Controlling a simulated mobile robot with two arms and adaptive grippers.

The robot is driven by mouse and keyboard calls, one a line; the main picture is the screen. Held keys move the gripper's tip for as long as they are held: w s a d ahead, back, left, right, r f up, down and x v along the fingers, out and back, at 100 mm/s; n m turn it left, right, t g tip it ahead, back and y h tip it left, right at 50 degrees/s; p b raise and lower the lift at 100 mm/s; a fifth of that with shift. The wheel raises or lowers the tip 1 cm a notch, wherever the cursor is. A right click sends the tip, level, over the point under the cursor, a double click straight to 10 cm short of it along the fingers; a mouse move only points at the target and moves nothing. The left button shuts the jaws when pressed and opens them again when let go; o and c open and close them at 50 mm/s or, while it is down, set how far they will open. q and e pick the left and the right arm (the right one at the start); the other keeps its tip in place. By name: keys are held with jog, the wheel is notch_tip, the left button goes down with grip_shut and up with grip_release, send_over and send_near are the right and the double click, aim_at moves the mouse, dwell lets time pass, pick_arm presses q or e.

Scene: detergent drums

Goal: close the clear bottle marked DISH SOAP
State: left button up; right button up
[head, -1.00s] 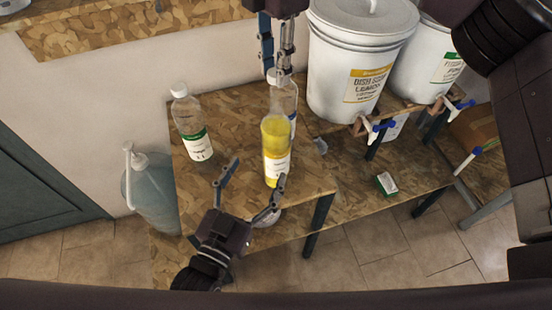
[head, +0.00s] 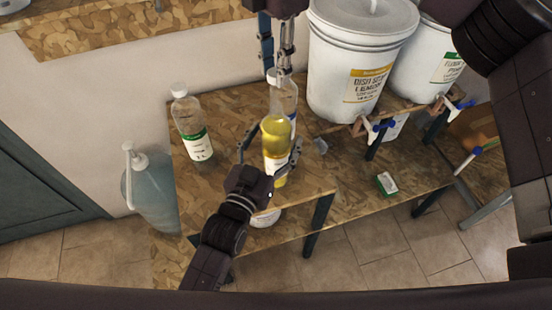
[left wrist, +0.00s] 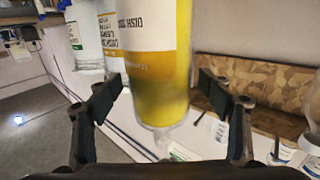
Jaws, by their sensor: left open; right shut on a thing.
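The clear bottle with yellow liquid (head: 276,137) stands upright on the wooden table. The left wrist view shows the bottle (left wrist: 160,80) upside down, with its DISH SOAP label and a clear neck bearing no visible cap. My left gripper (head: 270,152) is open with a finger on either side of the bottle; the fingers also flank it in the left wrist view (left wrist: 165,105). My right gripper (head: 279,72) is above and behind, shut on a white cap (head: 272,76). I cannot tell whether this cap touches the clear bottle behind.
A clear bottle with a blue label (head: 287,98) stands close behind. A green-labelled bottle (head: 195,132) stands left. White drums (head: 350,60) with taps stand right. A clear cup (head: 320,146) and a small green-and-white box (head: 386,184) lie nearby. A pump jug (head: 150,190) is beside the table.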

pick_arm(q)
jog(key=shift+w+d, duration=0.15)
jog(key=shift+w, duration=0.25)
jog(key=c, duration=1.8)
pick_arm(e)
jog(key=shift+f, duration=2.45)
